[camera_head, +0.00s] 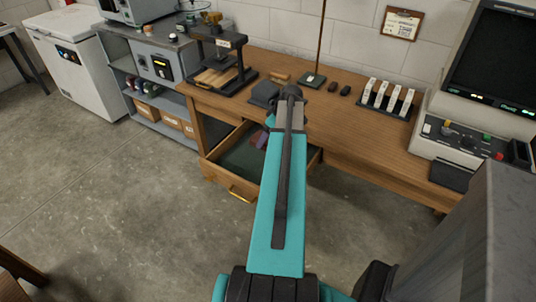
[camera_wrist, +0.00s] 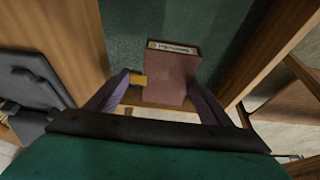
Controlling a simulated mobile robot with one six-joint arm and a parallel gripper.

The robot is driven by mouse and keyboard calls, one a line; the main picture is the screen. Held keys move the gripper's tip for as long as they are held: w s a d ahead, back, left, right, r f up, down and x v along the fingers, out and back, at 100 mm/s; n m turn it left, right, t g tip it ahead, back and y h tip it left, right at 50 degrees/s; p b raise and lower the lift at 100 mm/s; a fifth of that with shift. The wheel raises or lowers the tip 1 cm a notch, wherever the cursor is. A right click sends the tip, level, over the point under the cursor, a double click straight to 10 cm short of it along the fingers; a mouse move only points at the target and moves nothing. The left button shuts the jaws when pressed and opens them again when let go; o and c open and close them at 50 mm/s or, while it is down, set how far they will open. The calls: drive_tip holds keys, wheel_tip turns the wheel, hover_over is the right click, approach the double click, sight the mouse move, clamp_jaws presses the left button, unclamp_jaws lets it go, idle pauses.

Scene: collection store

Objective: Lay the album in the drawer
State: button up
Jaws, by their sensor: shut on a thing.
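The album (camera_wrist: 172,72) is a reddish-brown book with a pale label band along one end. In the wrist view it sits between the two fingers of my gripper (camera_wrist: 164,88), which is shut on it. The open drawer (camera_head: 225,178) has wooden walls and a dark green bottom, and sticks out from the desk's left part. Its green bottom (camera_wrist: 135,25) lies beyond the album in the wrist view. The album is over the drawer; I cannot tell whether it touches the bottom. In the head view my arm hides most of the gripper and the drawer's right part.
The wooden desk (camera_head: 350,130) bears a press-like stand (camera_head: 222,62), a rack of white upright pieces (camera_head: 387,98) and a large console (camera_head: 480,90). Grey shelving (camera_head: 150,95) and a white chest (camera_head: 80,62) stand at left. The floor before the drawer is clear.

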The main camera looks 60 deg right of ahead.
drive_tip(key=shift+f+p, duration=0.45)
drive_tip(key=shift+f, duration=3)
drive_tip(key=shift+f, duration=0.1)
drive_tip(key=shift+f+p, duration=0.3)
drive_tip(key=shift+f, duration=1.55)
drive_tip(key=shift+f, duration=0.15)
drive_tip(key=o, duration=1.2)
drive_tip(key=shift+r, duration=0.25)
drive_tip(key=shift+b+v, duration=1)
drive_tip(key=shift+v, duration=4.95)
